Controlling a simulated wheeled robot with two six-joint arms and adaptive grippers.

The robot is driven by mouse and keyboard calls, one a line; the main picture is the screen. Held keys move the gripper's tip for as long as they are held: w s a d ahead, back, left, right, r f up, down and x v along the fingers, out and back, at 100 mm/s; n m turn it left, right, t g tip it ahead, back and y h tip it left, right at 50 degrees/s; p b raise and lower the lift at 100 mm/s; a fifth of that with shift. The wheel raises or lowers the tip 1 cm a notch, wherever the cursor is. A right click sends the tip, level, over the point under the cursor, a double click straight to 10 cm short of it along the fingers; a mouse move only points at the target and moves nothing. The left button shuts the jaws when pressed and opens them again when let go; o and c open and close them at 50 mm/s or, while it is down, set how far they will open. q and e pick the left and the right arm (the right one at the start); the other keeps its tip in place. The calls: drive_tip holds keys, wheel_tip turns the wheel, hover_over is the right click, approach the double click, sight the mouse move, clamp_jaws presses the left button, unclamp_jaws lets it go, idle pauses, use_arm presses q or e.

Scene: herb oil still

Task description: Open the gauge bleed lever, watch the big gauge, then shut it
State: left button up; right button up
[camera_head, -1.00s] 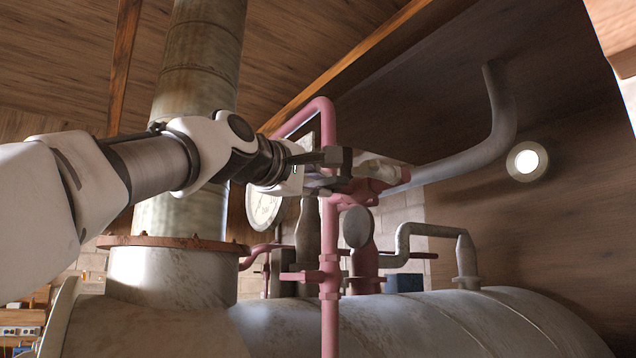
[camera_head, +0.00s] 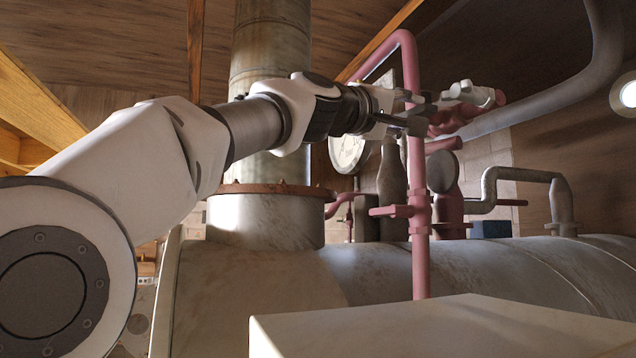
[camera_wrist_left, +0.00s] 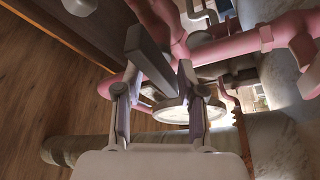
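The big gauge (camera_head: 348,150) is a white round dial behind the red pipe, partly covered by my left wrist. It also shows between and below the fingers in the left wrist view (camera_wrist_left: 172,113); its reading is too small to tell. A pale, grey-white handle (camera_head: 474,94), which looks like the bleed lever, sits by the red valve fitting (camera_head: 448,122). My left gripper (camera_head: 417,110) is at the upright red pipe, left of the handle and apart from it. My right gripper is not in view.
The upright red pipe (camera_head: 418,200) stands close to the gripper. A large grey boiler (camera_head: 380,268) lies below, with a thick flue (camera_head: 270,50) at left. A bent grey pipe (camera_head: 520,175) and a small round grey face (camera_head: 441,172) stand right of the gripper.

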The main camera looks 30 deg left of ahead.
use_arm(q)
drive_tip(key=m+h, duration=0.1)
drive_tip(key=m, duration=0.2)
drive_tip(key=shift+b, duration=0.3)
drive_tip(key=m+h, duration=0.1)
drive_tip(key=m, duration=0.2)
drive_tip(key=m+h+b, duration=0.1)
drive_tip(key=m+h, duration=0.1)
drive_tip(key=m, duration=0.1)
drive_tip(key=s+a+f+m+h+b, duration=0.1)
drive_tip(key=s+a+f+m+b, duration=0.2)
drive_tip(key=s+b, duration=0.55)
drive_tip(key=w+a+f+n+y+p, duration=0.2)
drive_tip(key=w+a+n+y+p, duration=0.1)
drive_tip(key=w+a+y+p, duration=0.2)
drive_tip(key=w+a+f+n+t+y+p, duration=0.1)
drive_tip(key=w+a+f+n+y+p, duration=0.2)
drive_tip(key=a, duration=0.9)
drive_tip(key=w+y+p, duration=0.3)
drive_tip(key=w+y, duration=0.2)
drive_tip(key=shift+a+n+y, duration=0.3)
drive_tip(key=shift+y, duration=0.1)
